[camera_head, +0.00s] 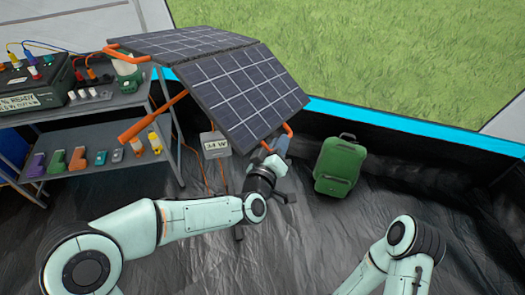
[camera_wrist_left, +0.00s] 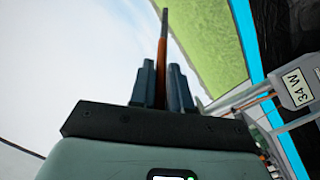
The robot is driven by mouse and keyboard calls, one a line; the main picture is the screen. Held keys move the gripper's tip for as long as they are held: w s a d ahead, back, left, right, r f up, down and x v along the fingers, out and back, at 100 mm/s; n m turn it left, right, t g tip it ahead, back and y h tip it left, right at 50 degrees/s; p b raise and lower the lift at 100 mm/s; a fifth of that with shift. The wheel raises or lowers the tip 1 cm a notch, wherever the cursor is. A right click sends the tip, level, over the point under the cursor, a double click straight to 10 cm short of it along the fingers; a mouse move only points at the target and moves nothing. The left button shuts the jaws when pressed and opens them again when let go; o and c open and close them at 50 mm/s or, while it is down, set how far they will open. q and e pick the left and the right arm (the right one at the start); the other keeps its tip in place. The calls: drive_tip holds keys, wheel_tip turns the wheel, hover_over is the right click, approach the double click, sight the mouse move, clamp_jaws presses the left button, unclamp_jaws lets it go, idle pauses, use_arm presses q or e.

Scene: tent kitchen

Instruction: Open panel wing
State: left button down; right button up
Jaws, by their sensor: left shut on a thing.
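The dark solar panel has two visible sections: a back section (camera_head: 180,43) and a front wing (camera_head: 245,92), which slopes down toward the lower right. An orange handle (camera_head: 288,130) sticks out at the wing's lower edge. My left gripper (camera_head: 277,152) is at this edge, shut on the handle. In the left wrist view, the fingers (camera_wrist_left: 163,82) close on both sides of the orange handle (camera_wrist_left: 162,50), seen edge-on. The wing partly hides the grip in the head view. My right arm shows at the lower right, but its gripper is out of view.
A grey meter box (camera_head: 215,145) reading 34 W stands below the panel; it also shows in the left wrist view (camera_wrist_left: 297,88). A shelf (camera_head: 115,178) with coloured items is at left. A green backpack (camera_head: 340,165) stands right of the gripper. Floor between the arms is clear.

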use_arm(q)
drive_tip(key=d+r+n+p, duration=0.2)
drive_tip(key=r+p, duration=0.3)
drive_tip(key=r, duration=0.3)
drive_tip(key=w+d+r+n+y+p, duration=0.1)
drive_tip(key=d+r+n+p, duration=0.2)
drive_tip(key=r+p, duration=0.3)
drive_tip(key=shift+d+r+n+g+p, duration=0.3)
drive_tip(key=shift+d+r, duration=0.3)
drive_tip(key=shift+r, duration=0.55)
use_arm(e)
drive_tip(key=s+a+r+g, duration=0.1)
drive_tip(key=s+r, duration=0.2)
drive_tip(key=r, duration=0.8)
drive_tip(key=shift+r+g, duration=0.3)
drive_tip(key=shift+r, duration=0.05)
use_arm(q)
drive_tip(key=shift+w+r, duration=0.1)
use_arm(e)
drive_tip(key=shift+s, duration=0.1)
use_arm(q)
drive_tip(key=c, duration=1.2)
unclamp_jaws()
drive_tip(key=shift+a, duration=0.1)
drive_tip(key=shift+o, duration=0.2)
